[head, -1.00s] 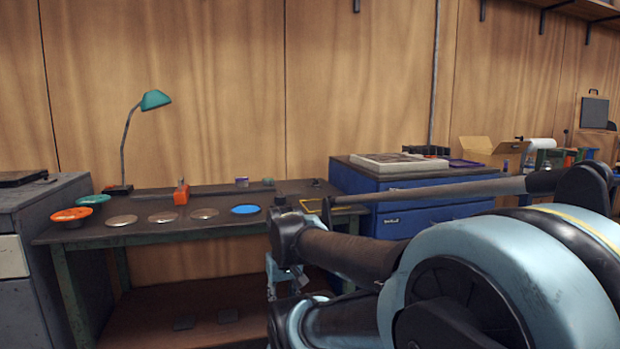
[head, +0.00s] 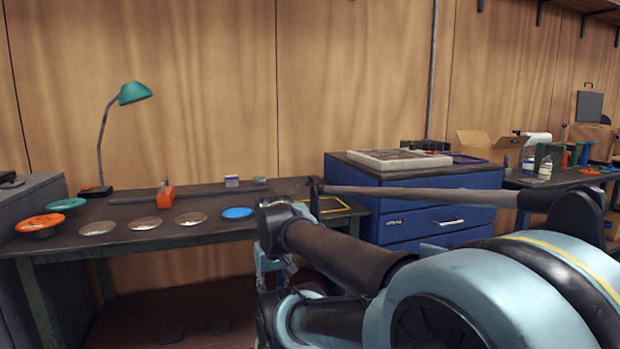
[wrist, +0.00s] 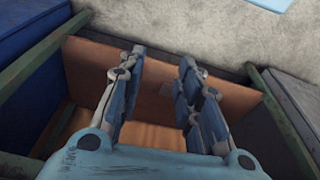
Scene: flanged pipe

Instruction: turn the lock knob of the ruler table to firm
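A dark workbench (head: 190,238) stands against the wood wall in the head view. A long dark bar (head: 135,198) lies along its back, with an orange block (head: 165,191) at it. I cannot tell whether this is the ruler, and no lock knob can be made out. In the wrist view my gripper (wrist: 162,58) is open and empty, its two fingers apart. It hangs above a brown lower shelf (wrist: 210,95) between green bench legs. In the head view my arm hides most of the gripper.
Several discs lie on the bench, among them an orange one (head: 40,224) and a blue one (head: 237,212). A green lamp (head: 134,93) stands at the left. A blue drawer cabinet (head: 440,222) adjoins on the right, with another cluttered bench (head: 545,181) beyond.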

